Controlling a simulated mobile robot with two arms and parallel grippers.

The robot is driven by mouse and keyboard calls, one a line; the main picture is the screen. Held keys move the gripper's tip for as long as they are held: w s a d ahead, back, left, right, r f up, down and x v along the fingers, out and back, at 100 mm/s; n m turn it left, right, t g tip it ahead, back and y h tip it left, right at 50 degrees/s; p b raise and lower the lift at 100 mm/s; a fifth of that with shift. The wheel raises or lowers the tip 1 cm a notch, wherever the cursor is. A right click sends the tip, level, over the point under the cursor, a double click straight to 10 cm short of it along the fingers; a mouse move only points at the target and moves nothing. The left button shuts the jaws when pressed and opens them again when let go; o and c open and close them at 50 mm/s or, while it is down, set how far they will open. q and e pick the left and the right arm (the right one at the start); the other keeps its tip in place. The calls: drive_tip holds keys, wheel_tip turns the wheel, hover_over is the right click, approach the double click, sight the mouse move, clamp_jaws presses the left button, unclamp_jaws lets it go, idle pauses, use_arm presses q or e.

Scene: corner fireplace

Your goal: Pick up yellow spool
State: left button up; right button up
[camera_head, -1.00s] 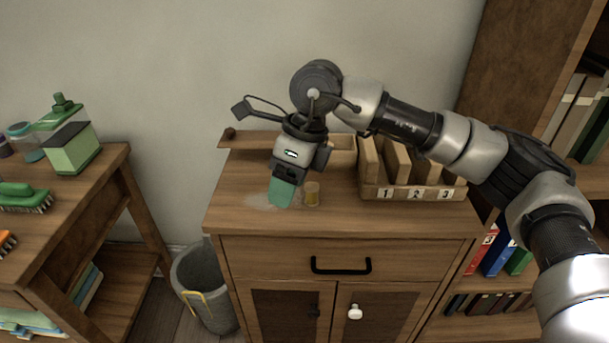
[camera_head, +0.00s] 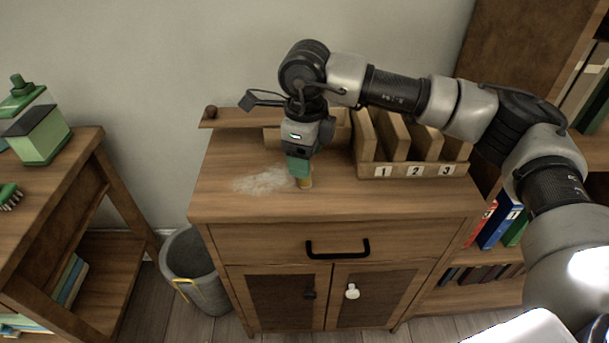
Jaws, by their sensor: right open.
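The small yellow spool (camera_head: 306,182) stands on the wooden cabinet top (camera_head: 350,200), left of the numbered wooden rack. My right gripper (camera_head: 301,176) points down at the spool, its green fingers level with the spool's upper part and covering much of it. The jaws are open. I cannot tell whether the fingers are around the spool or just in front of it. My left gripper is not in view.
A wooden rack (camera_head: 413,171) with slots labelled 1, 2, 3 stands to the right. A pale dusty patch (camera_head: 264,181) lies left of the spool. A grey bin (camera_head: 193,268) stands on the floor beside the cabinet. The cabinet's front right top is clear.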

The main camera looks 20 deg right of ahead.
wheel_tip(320, 180, down, 2)
drive_tip(key=shift+f, duration=0.25)
drive_tip(key=c, duration=1)
drive_tip(key=shift+r, duration=0.15)
